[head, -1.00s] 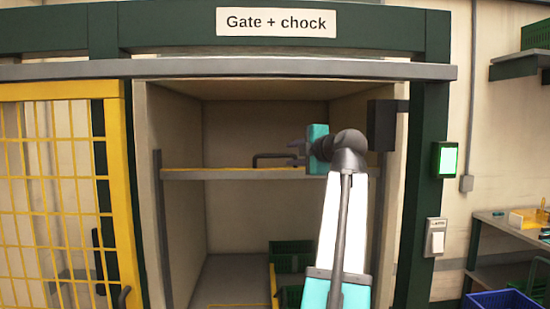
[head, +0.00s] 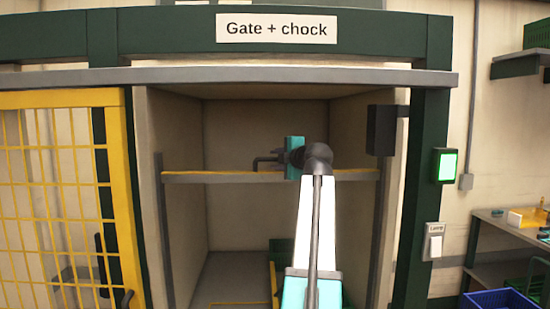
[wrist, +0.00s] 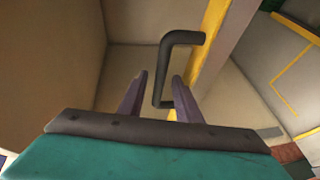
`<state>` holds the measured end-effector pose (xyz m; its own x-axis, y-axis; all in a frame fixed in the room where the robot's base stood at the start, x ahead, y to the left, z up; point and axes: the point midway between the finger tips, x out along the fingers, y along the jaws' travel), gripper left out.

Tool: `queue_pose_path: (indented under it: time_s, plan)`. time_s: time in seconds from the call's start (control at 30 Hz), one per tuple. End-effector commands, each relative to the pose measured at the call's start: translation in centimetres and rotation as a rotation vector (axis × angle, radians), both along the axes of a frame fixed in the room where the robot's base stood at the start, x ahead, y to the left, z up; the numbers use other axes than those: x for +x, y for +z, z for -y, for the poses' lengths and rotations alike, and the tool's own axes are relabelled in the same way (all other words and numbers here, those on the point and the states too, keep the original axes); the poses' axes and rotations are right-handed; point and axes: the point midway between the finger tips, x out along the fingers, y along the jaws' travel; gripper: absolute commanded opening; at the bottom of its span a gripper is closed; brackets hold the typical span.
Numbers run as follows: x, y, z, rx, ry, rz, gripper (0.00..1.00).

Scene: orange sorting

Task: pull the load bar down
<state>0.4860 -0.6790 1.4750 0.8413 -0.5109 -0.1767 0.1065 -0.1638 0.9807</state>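The load bar (head: 215,177) is a grey rail with a yellow top edge, level across the upper part of the open bay. A dark bent handle (head: 264,160) stands on it near the middle; the handle also shows in the wrist view (wrist: 161,68). My gripper (head: 281,158) is at the handle's right end in the head view. In the wrist view my gripper (wrist: 160,76) is open, its two fingers on either side of the handle's long part, with gaps visible. I cannot tell how deep the handle sits between the fingers.
Side walls enclose the bay, with a dark box (head: 381,130) by the right post. A yellow mesh gate (head: 60,200) stands at left. A green crate (head: 281,250) is low inside the bay, partly hidden by my arm. A lit green panel (head: 446,165) is at right.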

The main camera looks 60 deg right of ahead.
Motion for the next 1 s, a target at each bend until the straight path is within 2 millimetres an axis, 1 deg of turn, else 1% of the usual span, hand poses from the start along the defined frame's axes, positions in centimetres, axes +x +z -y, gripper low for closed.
queue_pose_path:
  time_s: [0.03, 0.2, 0.53, 0.57, 0.7, 0.73, 1.0]
  plan:
    - [0.47, 0.06, 0.35, 0.001, 0.0, 0.0, 0.31]
    - [1.2, -0.23, 0.84, 0.001, -0.001, 0.0, 0.31]
    - [1.3, -0.33, 0.91, 0.0, -0.002, 0.0, 0.31]
    - [1.29, -0.33, 0.92, 0.0, -0.002, 0.0, 0.28]
    - [1.27, -0.33, 0.93, 0.001, -0.002, 0.0, 0.04]
    - [1.26, -0.33, 0.92, 0.0, -0.002, 0.0, 0.0]
    - [1.22, -0.39, 0.94, 0.001, -0.002, 0.0, 0.0]
